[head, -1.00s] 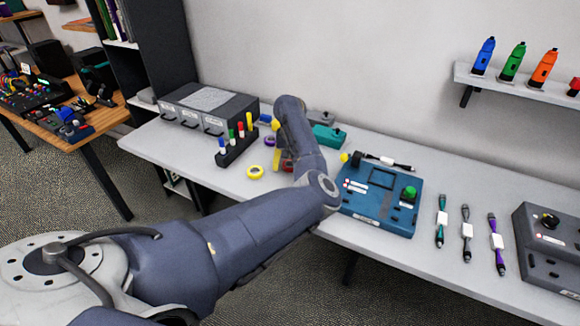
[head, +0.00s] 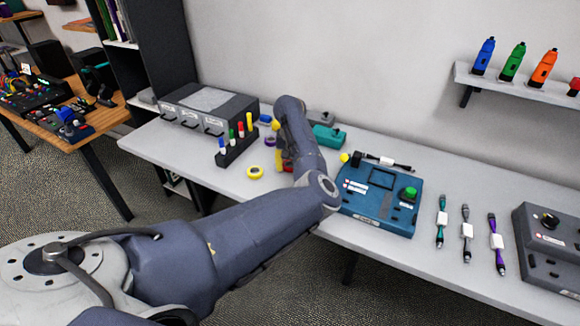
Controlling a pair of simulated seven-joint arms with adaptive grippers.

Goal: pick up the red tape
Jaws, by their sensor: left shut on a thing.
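The red tape (head: 287,161) shows only as a small red patch at the left edge of my left forearm, above the white table. My left arm comes in from the left and bends over the table. My left gripper (head: 281,152) is mostly hidden behind the forearm; it is shut on the red tape. How the fingers sit on the tape is hidden. My right gripper is out of view.
A rack of coloured pens (head: 238,146) and a grey drawer unit (head: 208,106) stand to the left. A blue test box (head: 378,199) lies right of my forearm. Several cables, including a purple one (head: 496,243), lie farther right on the white table (head: 440,277).

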